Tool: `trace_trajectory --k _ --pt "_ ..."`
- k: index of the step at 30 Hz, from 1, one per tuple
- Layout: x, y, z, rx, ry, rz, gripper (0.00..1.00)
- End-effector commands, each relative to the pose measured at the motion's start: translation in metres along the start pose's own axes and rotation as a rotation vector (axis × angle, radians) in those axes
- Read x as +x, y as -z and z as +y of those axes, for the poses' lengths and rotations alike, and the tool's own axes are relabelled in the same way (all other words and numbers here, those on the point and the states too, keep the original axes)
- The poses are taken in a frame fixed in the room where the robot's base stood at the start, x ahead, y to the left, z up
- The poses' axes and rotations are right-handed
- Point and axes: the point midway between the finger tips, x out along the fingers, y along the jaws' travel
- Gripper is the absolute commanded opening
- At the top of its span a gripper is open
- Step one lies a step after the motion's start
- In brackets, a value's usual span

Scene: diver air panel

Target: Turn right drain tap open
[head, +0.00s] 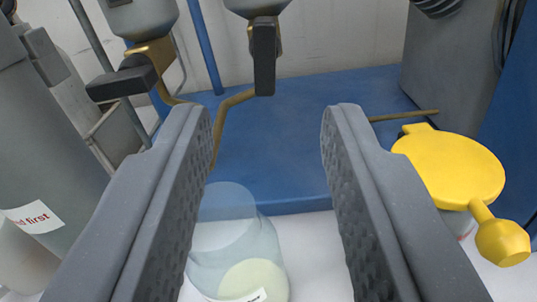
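The right drain tap (264,58) has a black lever that hangs straight down. It sits under a grey bowl (256,5) at the top of the view, and a bent brass tube (228,105) runs down beside it. The left drain tap (122,78) has a black lever lying roughly sideways on a brass body, under another grey bowl (140,15). My gripper (270,114) is open and empty, with its two grey fingers wide apart. The right tap's lever shows beyond the fingertips, between them and left of centre, apart from both.
A blue panel (310,130) lies behind. A clear container (237,245) stands below, between the fingers. A yellow lidded item (450,170) is at the right, a grey cylinder (45,150) at the left. A grey box (450,65) stands at upper right.

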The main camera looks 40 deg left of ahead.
Motion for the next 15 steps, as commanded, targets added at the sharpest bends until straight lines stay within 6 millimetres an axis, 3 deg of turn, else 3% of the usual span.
trace_trajectory --k 6,15 --pt "-0.029 -0.001 0.000 0.003 -0.003 -0.004 0.33" --pt "-0.041 -0.001 0.000 0.001 -0.001 -0.003 0.33"
